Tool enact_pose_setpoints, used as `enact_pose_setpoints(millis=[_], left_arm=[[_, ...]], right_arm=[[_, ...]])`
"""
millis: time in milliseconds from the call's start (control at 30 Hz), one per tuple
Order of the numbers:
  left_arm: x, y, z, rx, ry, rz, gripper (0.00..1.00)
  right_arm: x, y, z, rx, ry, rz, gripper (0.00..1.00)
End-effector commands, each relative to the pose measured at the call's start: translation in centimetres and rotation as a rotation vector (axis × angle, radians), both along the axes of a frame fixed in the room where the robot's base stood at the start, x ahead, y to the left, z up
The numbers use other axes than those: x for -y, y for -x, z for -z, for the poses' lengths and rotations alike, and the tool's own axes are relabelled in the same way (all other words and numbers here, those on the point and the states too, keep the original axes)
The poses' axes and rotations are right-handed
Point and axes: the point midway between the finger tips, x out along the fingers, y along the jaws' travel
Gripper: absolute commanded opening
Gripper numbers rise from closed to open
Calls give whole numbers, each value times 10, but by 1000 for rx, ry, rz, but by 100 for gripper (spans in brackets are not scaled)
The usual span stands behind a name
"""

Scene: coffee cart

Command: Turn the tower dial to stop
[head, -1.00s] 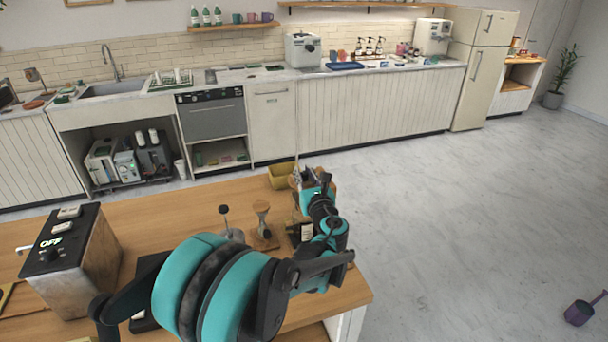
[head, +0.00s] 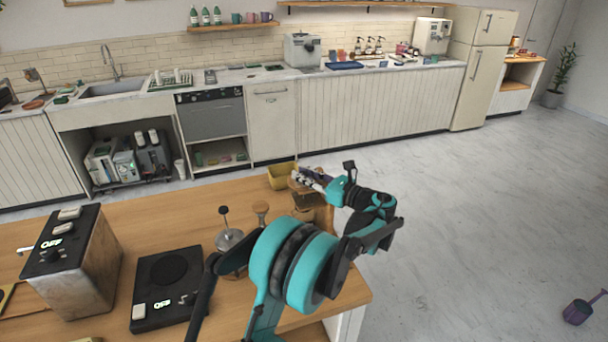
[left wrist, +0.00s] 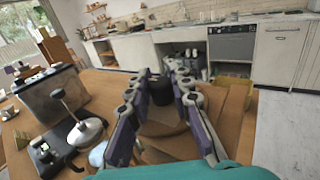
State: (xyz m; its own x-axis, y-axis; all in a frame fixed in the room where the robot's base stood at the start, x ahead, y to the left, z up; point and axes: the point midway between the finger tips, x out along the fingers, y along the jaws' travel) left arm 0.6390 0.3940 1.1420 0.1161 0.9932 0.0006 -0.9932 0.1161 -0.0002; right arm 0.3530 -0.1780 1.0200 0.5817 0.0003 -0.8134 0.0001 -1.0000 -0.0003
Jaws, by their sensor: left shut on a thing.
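A wooden tower (head: 308,201) stands at the back right corner of the wooden cart. In the left wrist view, its round wooden part (left wrist: 165,127) lies below a dark round knob (left wrist: 160,92), which looks like the tower dial. My left gripper (head: 301,177) is at the top of the tower. In the left wrist view, its two fingers (left wrist: 157,74) lie on either side of the knob, shut on it. The dial's markings cannot be read, and the arm hides part of the tower in the head view. My right gripper is not in view.
A metal box (head: 82,260) reading OFF and a black hot plate (head: 166,305) reading OFF stand on the cart. A press pot (head: 229,241) and a wooden-topped item (head: 261,212) stand near my left arm. A yellow bin (head: 282,176) is behind the tower.

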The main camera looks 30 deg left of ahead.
Motion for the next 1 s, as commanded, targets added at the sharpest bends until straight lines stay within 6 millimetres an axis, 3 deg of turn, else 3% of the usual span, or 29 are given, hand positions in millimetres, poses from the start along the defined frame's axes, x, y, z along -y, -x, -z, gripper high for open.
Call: enact_pose_setpoints(millis=[467, 500, 567, 867, 1000], left_arm=[[0, 0, 1, 0, 2, -15, 0], [0, 0, 1, 0, 2, -15, 25], [0, 0, 1, 0, 2, -15, 41], [0, 0, 0, 0, 1, -14, 43], [11, 1, 0, 0, 1, -12, 43]], right_arm=[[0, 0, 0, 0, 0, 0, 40], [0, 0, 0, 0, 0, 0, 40], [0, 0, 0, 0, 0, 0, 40], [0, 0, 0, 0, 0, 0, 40], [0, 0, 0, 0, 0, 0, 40]])
